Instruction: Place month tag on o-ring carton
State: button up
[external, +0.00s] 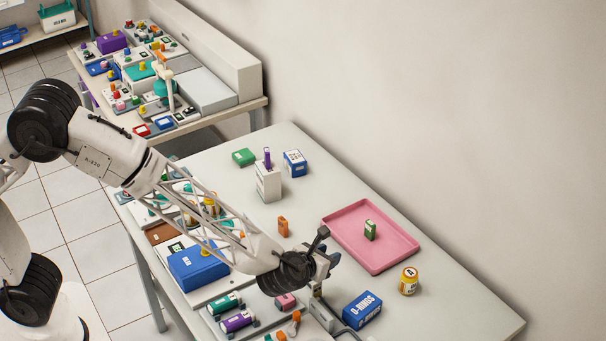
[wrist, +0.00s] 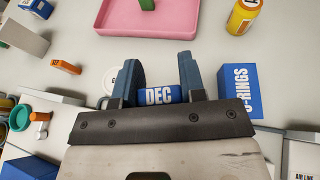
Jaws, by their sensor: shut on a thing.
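My gripper (wrist: 160,62) is shut on a blue month tag (wrist: 159,96) marked "DEC" in white. The tag sits between the two blue-grey fingers, near their base in the wrist view. The blue o-ring carton (wrist: 238,91), lettered "O-RINGS", lies just right of the right finger in the wrist view, apart from the tag. In the external view the carton (external: 362,310) lies on the table near the front edge, to the lower right of my gripper (external: 326,256). The tag cannot be made out in the external view.
A pink tray (external: 372,236) holding a green block lies beyond my gripper. A yellow jar (external: 409,281) stands near the carton. An orange block (external: 283,226) and a white holder (external: 268,183) stand farther back. Boxes and bottles crowd the left side; the right end is clear.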

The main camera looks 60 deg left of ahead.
jog(key=s+d+n+y, duration=0.1)
jog(key=s+d, duration=0.2)
jog(key=s, duration=0.5)
jog(key=shift+s+f+y, duration=0.3)
jog(key=shift+s+f, duration=0.1)
jog(key=shift+f, duration=0.05)
jog(key=shift+w, duration=0.15)
send_over(366, 300)
jog(key=shift+f, duration=0.75)
jog(key=shift+f, duration=0.1)
jog(key=shift+f, duration=1.65)
jog(key=shift+f, duration=0.15)
jog(key=o, duration=0.9)
jog(key=shift+d, duration=0.1)
